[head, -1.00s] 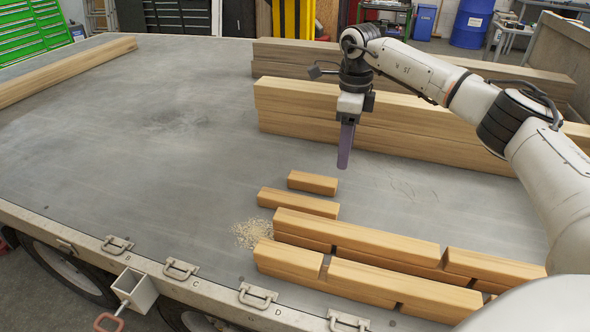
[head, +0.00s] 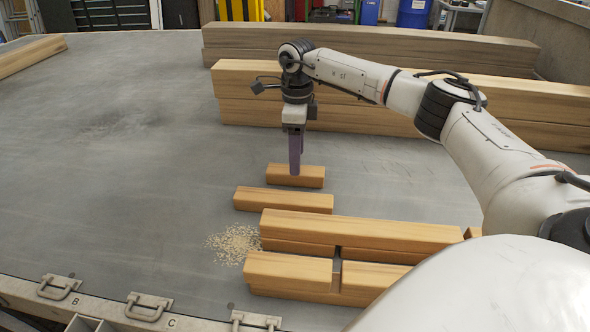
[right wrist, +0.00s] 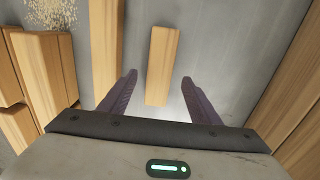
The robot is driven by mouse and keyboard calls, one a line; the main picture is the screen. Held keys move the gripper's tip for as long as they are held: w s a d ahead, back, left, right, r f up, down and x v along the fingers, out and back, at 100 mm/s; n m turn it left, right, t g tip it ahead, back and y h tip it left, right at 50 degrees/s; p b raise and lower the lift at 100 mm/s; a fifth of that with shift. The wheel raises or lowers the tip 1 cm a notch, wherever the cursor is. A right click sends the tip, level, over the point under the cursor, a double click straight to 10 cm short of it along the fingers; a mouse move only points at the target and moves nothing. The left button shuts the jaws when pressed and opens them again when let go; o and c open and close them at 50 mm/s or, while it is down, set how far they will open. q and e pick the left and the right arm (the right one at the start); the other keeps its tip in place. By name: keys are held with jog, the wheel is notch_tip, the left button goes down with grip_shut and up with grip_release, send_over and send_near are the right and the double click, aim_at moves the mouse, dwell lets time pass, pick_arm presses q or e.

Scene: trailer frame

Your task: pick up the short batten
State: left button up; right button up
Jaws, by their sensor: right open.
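The short batten (head: 312,177) is the smallest piece of timber and lies flat on the grey trailer bed. My right gripper (head: 295,172) points down at it, and its purple fingers hide part of the batten in the head view. In the right wrist view the batten (right wrist: 162,62) lies between the lines of the two spread fingertips (right wrist: 159,76), with a gap on each side. The right gripper is open and empty. I cannot tell its exact height above the batten. My left gripper is not in view.
A longer batten (head: 283,200) lies just nearer than the short one. Stacked timbers (head: 360,230) lie nearer still, beside sawdust (head: 233,244). Long beams (head: 400,110) are stacked behind the gripper. The bed (head: 120,180) at left is mostly clear.

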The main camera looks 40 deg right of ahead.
notch_tip(320, 180, down, 5)
jog(key=shift+a+f+b, duration=0.1)
jog(key=shift+f+b, duration=0.05)
jog(key=shift+b, duration=0.2)
jog(key=shift+w, duration=0.1)
jog(key=c, duration=1.2)
